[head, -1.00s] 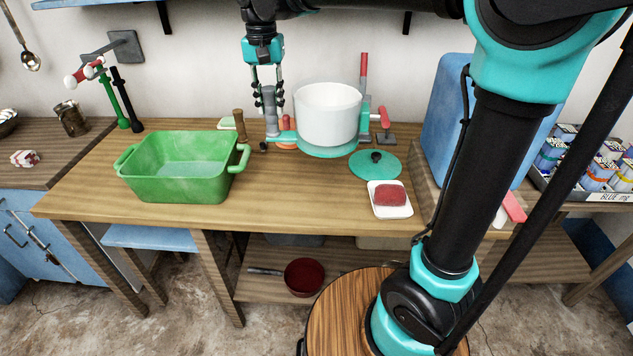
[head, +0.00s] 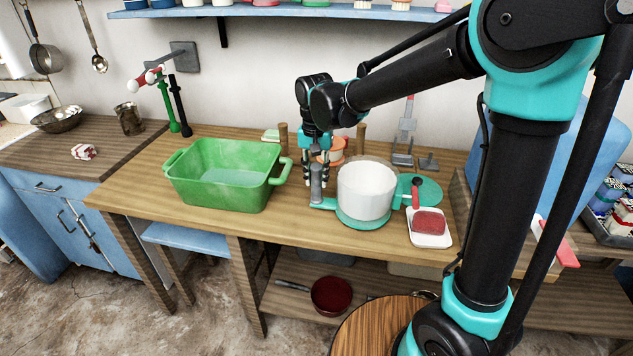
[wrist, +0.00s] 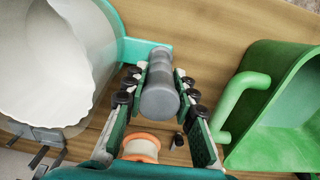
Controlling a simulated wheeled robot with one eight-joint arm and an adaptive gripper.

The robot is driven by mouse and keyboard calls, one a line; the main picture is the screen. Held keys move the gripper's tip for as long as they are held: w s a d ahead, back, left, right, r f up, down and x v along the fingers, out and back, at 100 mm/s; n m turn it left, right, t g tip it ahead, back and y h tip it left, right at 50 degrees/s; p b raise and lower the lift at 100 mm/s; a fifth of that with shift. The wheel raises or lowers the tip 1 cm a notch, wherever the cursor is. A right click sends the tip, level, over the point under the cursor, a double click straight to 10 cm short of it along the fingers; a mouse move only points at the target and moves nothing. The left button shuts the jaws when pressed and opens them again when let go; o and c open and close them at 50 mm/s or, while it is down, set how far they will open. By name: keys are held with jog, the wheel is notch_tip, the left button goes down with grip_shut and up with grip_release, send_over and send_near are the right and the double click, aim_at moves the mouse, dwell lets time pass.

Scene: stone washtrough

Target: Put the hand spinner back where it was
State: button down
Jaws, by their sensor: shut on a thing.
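My gripper (head: 317,180) is shut on the grey grip, left of the tub. In the wrist view, my gripper's fingers (wrist: 160,95) lie on both sides of this grey grip (wrist: 160,88), and the white tub (wrist: 45,65) fills the left side. The spinner looks upright, over the front middle of the wooden table. I cannot tell whether its base touches the tabletop.
A green basin (head: 228,178) stands to the left. Behind are an orange-and-white spool (head: 333,150) and a grey stand (head: 404,140). Bare tabletop (head: 270,225) shows at front left.

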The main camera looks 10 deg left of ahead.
jog(key=shift+f, duration=0.9)
jog(key=c, duration=1.2)
grip_release()
jog(key=shift+f, duration=0.1)
notch_tip(320, 180, up, 12)
jog(key=shift+a+r, duration=0.1)
jog(key=shift+r, duration=0.05)
